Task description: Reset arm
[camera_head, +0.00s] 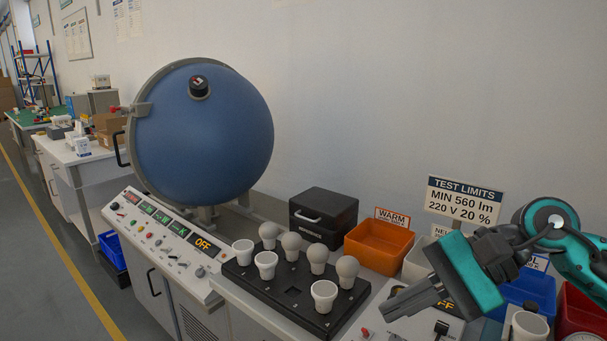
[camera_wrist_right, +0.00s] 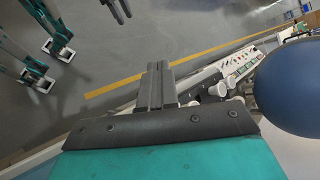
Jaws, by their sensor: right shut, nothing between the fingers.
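My right gripper (camera_head: 385,309) comes in from the right in the head view, above the right part of the bench. Its fingers are together with nothing between them. In the right wrist view the shut fingers (camera_wrist_right: 157,66) point out over the bench edge and the floor. The black bulb tray (camera_head: 243,279) stands left of the gripper, apart from it, with several white bulbs (camera_head: 324,295) upright in it. My left gripper does not show in the head view.
A big blue sphere (camera_head: 205,140) stands behind a control panel (camera_head: 160,237) reading OFF; it also shows in the right wrist view (camera_wrist_right: 290,85). An orange WARM bin (camera_head: 378,247), a blue bin (camera_head: 527,290) and a red bin (camera_head: 580,312) line the back right. A black box (camera_head: 322,214) stands behind the tray.

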